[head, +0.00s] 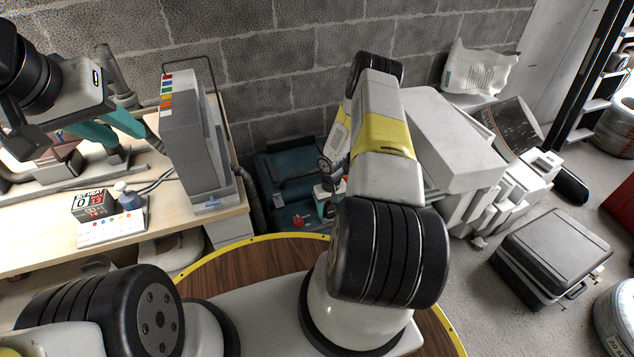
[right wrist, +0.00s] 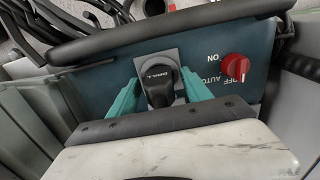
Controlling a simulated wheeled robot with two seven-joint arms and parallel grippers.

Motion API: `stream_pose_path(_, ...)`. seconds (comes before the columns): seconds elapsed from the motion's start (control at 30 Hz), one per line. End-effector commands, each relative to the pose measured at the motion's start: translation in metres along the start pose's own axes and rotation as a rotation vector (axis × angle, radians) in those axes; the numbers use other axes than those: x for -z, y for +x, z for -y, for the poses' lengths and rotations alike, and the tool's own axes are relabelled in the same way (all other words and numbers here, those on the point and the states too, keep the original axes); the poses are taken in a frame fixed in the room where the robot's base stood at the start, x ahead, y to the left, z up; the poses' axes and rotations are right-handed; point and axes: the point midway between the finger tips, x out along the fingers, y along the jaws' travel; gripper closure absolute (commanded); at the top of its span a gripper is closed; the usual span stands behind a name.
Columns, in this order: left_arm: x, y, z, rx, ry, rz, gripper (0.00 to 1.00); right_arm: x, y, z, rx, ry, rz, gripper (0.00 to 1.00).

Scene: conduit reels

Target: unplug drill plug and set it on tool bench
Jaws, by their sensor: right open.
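The black drill plug (right wrist: 160,90), with a "DRILL" label, sits in a grey socket plate on a teal panel in the right wrist view. My right gripper (right wrist: 160,87) is open, with one teal finger on each side of the plug; contact cannot be told. In the head view my right gripper (head: 327,203) is low at the teal machine (head: 280,165), and my arm hides much of it. The tool bench (head: 60,240) with a pale wooden top is at the left. My left gripper (head: 131,142) is over its back part, its teal fingers apart.
A red switch knob (right wrist: 235,67) is just right of the plug. On the bench stand a tall grey unit (head: 190,135), a small "10" block (head: 93,204) and a white panel with coloured buttons (head: 112,231). The bench's front left is clear. A dark case (head: 555,245) lies on the floor.

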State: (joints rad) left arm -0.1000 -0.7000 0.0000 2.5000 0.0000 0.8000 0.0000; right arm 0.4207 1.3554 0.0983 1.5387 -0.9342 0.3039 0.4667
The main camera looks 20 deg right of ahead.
Motion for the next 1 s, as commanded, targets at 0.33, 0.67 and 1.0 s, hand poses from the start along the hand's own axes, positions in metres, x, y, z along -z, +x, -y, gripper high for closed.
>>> stream_pose_path(0.33, 0.0000, 0.0000, 0.0000, 0.000, 0.000, 0.000, 0.71, 0.0000, -0.0001, 0.0002, 0.000, 0.000, 0.000, 0.43)
stream_pose_path(0.67, 0.0000, 0.0000, 0.0000, 0.000, 0.000, 0.000, 0.71, -0.0001, 0.0000, -0.0001, 0.000, 0.001, 0.000, 0.72)
stream_pose_path(1.0, 0.0000, 0.0000, 0.0000, 0.000, 0.000, 0.000, 0.71, 0.0001, -0.0002, -0.0001, 0.000, 0.000, 0.000, 1.00)
